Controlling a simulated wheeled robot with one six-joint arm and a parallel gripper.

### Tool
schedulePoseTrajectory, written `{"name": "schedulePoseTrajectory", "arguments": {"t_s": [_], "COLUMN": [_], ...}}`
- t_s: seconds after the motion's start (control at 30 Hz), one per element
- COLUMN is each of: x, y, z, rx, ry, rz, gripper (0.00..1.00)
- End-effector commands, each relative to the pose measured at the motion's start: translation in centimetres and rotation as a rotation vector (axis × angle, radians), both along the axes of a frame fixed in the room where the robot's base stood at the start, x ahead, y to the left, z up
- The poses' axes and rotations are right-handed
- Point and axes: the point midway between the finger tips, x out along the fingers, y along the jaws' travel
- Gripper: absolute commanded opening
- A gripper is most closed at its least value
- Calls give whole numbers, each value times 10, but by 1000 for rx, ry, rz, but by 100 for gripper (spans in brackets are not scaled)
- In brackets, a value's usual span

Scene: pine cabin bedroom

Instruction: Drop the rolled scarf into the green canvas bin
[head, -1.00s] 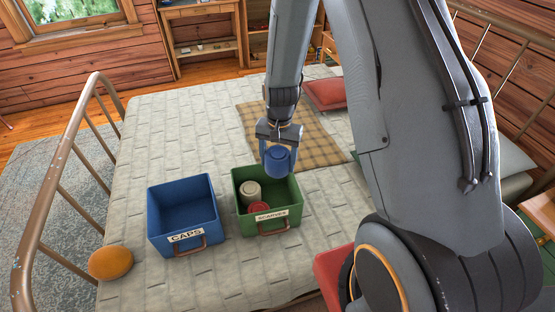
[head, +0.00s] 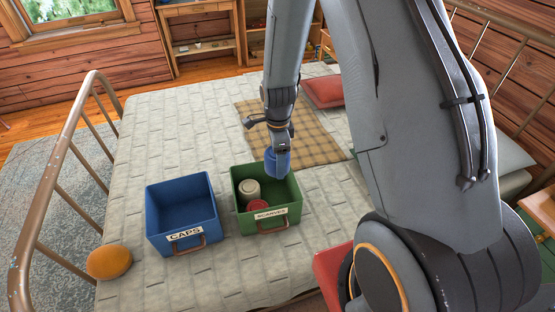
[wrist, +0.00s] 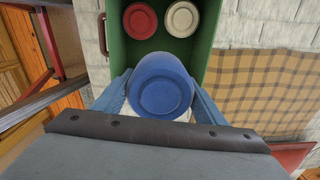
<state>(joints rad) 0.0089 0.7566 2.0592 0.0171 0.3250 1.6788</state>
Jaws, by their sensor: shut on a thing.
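A rolled blue scarf (head: 277,163) is gripped by my gripper (head: 278,150), above the back right part of the green canvas bin (head: 240,222). In the wrist view the blue roll (wrist: 161,85) sits between both fingers, and the green bin (wrist: 206,57) lies below and beyond it. The bin has a "SCARVES" label and a handle on its front. Inside it are a cream roll (head: 250,190) and a red roll (head: 257,206), side by side. The roll's lower end is close to the bin's rim; I cannot tell the exact height.
A blue bin (head: 166,242) labelled "CAPS" stands left of the green bin and looks empty. An orange round cap (head: 109,262) lies at the bed's left edge. A checked blanket (head: 305,145) lies behind. A metal bed rail (head: 50,190) runs along the left.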

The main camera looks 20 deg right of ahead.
Motion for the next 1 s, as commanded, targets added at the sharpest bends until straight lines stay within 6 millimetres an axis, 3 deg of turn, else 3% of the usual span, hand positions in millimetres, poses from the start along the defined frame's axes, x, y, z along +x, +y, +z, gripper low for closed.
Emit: {"name": "schedulePoseTrajectory", "arguments": {"t_s": [0.7,1.0], "x": [0,0], "y": [0,0], "z": [-63,-79], "rx": [0,0], "ry": [0,0], "rz": [2,2], "gripper": [40,40]}}
